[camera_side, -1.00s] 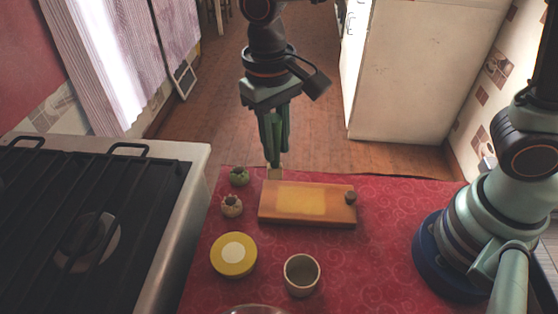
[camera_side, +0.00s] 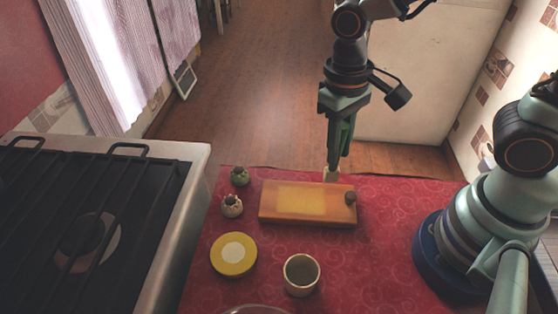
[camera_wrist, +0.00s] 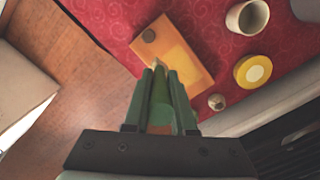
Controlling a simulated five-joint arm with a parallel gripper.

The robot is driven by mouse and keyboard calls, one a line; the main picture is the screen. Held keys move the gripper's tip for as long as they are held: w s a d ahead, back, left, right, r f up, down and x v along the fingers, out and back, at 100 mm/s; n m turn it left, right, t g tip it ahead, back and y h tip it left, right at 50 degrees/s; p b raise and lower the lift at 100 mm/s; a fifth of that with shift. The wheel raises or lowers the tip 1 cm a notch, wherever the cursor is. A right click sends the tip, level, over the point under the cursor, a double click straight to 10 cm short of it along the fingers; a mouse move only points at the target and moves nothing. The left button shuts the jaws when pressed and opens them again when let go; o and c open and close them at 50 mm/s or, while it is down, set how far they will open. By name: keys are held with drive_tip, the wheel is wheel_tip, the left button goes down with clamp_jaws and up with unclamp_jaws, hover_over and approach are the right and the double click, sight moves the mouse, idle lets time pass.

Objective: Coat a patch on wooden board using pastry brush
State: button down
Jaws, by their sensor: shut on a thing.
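The wooden board (camera_side: 270,203) lies flat on the red cloth, with a pale yellow patch (camera_side: 302,199) on its top. The board also shows in the wrist view (camera_wrist: 198,78). My gripper (camera_side: 336,155) is shut on the pastry brush, pointing down at the far right end of the board. The brush's pale bristles (camera_side: 330,174) show below the fingers, at the board's far edge. I cannot tell whether they touch it.
A dark knob (camera_side: 350,198) sits at the board's right end. A cup (camera_side: 301,274) and a yellow round lid or jar (camera_side: 233,254) stand nearer. A green small pot (camera_side: 239,176) and a pale one (camera_side: 232,205) stand left. A stove (camera_side: 90,215) borders the cloth.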

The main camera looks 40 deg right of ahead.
sight(331, 171)
wheel_tip(331, 171, down, 5)
drive_tip(key=shift+r, duration=0.1)
drive_tip(key=shift+w+a+f, duration=0.2)
drive_tip(key=shift+a+f, duration=0.05)
drive_tip(key=shift+w+a, duration=3.45)
drive_tip(key=shift+a, duration=0.35)
drive_tip(key=shift+s+a, duration=0.25)
drive_tip(key=shift+s, duration=0.05)
drive_tip(key=shift+s+d, duration=0.2)
drive_tip(key=shift+s, duration=0.05)
drive_tip(key=shift+s+d, duration=3.45)
drive_tip(key=shift+d, duration=0.1)
drive_tip(key=shift+s+a, duration=0.35)
drive_tip(key=shift+s, duration=0.2)
drive_tip(key=shift+w+a, duration=3.65)
drive_tip(key=shift+a, duration=0.15)
drive_tip(key=shift+w+a+r, duration=0.1)
drive_tip(key=shift+w+r, duration=0.05)
wheel_tip(331, 171, up, 8)
drive_tip(key=shift+f, duration=0.2)
